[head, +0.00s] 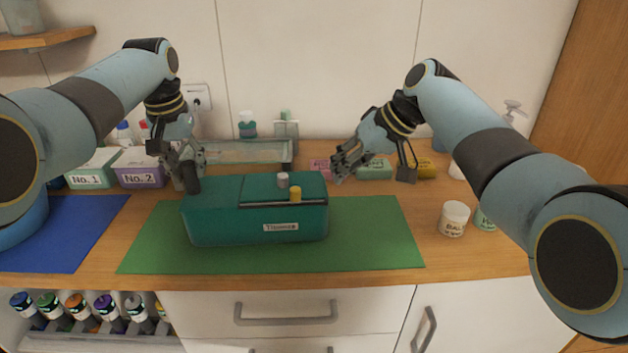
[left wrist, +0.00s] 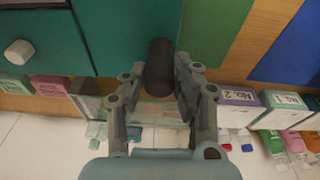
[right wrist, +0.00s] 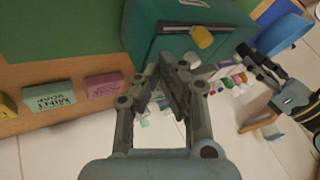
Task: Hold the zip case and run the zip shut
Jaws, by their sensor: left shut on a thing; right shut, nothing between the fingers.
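The teal zip case (head: 225,220) stands on a green mat, a label on its front. A dark upright grip (left wrist: 160,62) is at its left end, and my left gripper (head: 189,172) is shut on it. On the lid are a pale grey knob (head: 282,180) and a yellow knob (head: 295,195), the latter by a dark strip along the front edge. I cannot tell which knob is the zip pull. My right gripper (head: 340,172) is shut and empty, beside and above the case's right end, apart from both knobs. The yellow knob (right wrist: 201,37) shows in the right wrist view.
Behind the case are a glass-like tray (head: 235,152), boxes No. 1 (head: 92,175) and No. 2 (head: 138,172), and several soap bars. A white jar (head: 454,218) stands at right. The green mat (head: 375,240) is clear right of the case; a blue mat (head: 65,235) lies left.

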